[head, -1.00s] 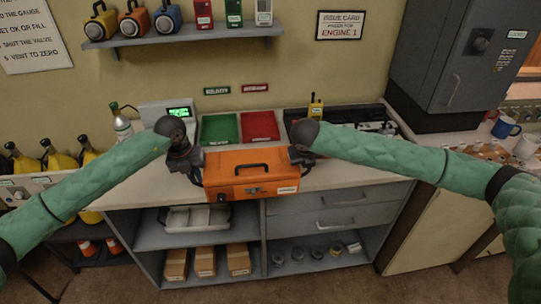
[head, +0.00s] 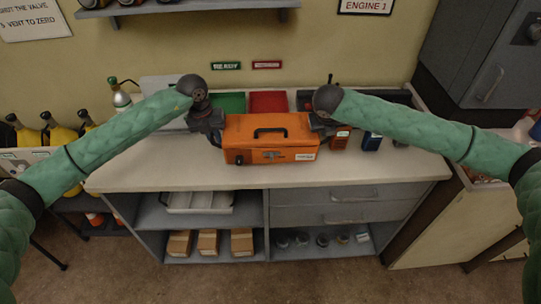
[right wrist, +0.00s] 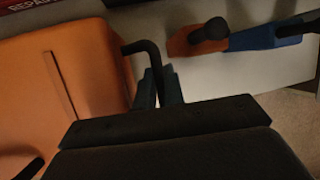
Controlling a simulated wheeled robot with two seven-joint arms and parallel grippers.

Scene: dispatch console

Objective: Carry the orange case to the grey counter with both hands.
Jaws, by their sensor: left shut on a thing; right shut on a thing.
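The orange case (head: 268,143) is level between my two grippers, its black top handle upright. My left gripper (head: 217,137) is shut at its left side; the fingertips are partly hidden. My right gripper (head: 322,130) is shut at its right side. In the right wrist view, my right gripper (right wrist: 160,92) is shut on a bent black side handle (right wrist: 150,55) of the case (right wrist: 70,75). The counter (head: 200,176) has a pale top over a grey shelf and drawer unit. The case is over this top; I cannot tell whether it touches.
A green mat (head: 232,102) and a red mat (head: 268,102) lie behind the case. An orange device (head: 340,138) and a blue device (head: 372,141) stand close to its right. The counter's front strip is clear. A grey cabinet (head: 480,60) stands at the right.

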